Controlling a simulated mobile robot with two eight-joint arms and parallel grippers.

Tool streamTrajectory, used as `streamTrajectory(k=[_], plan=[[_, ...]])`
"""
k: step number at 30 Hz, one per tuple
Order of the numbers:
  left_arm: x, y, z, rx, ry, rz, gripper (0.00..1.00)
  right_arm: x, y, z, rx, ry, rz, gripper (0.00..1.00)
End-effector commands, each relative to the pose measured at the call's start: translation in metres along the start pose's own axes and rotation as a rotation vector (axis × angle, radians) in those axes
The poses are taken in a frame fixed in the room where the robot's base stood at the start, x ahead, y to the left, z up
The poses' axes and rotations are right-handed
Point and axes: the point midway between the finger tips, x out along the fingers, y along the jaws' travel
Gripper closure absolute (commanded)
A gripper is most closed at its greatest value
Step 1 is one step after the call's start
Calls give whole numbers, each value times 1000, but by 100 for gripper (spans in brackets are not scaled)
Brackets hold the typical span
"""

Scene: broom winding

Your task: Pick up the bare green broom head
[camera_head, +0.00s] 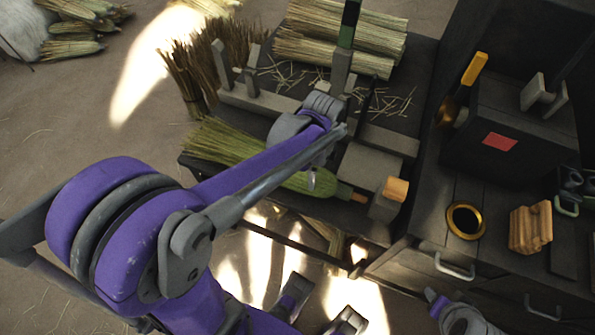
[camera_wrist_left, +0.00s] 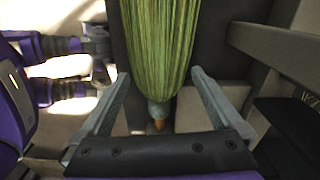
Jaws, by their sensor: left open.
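The bare green broom head (camera_head: 225,146) lies on the dark bench, bristles spread to the left. Its narrow neck ends in a short wooden stub (camera_head: 358,197) at the right, beside a grey block. My left gripper (camera_head: 312,178) is above the narrowing part of the head, largely hidden by my own arm. In the left wrist view, the fingers of my left gripper (camera_wrist_left: 160,76) are open and apart, one on each side of the green head (camera_wrist_left: 156,50). Nothing is gripped. I cannot tell the height gap.
Straw bundles (camera_head: 340,45) lie at the back of the bench, near upright grey posts (camera_head: 222,62) and a brown bristle bundle (camera_head: 195,75). A dark cabinet at right carries a gold-rimmed ring (camera_head: 465,221), a wooden block (camera_head: 530,228) and a yellow-handled tool (camera_head: 474,69).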

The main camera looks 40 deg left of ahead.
Motion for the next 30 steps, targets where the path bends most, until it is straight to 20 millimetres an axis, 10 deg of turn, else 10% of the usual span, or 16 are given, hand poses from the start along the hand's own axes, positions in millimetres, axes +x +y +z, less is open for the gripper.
streamTrajectory(k=[23,30], plan=[[60,2,3,-1,0,-1,0,14,0,6,0,-5,0,50],[59,2,3,-1,0,-1,41,14,0,6,0,-5,0,50]])
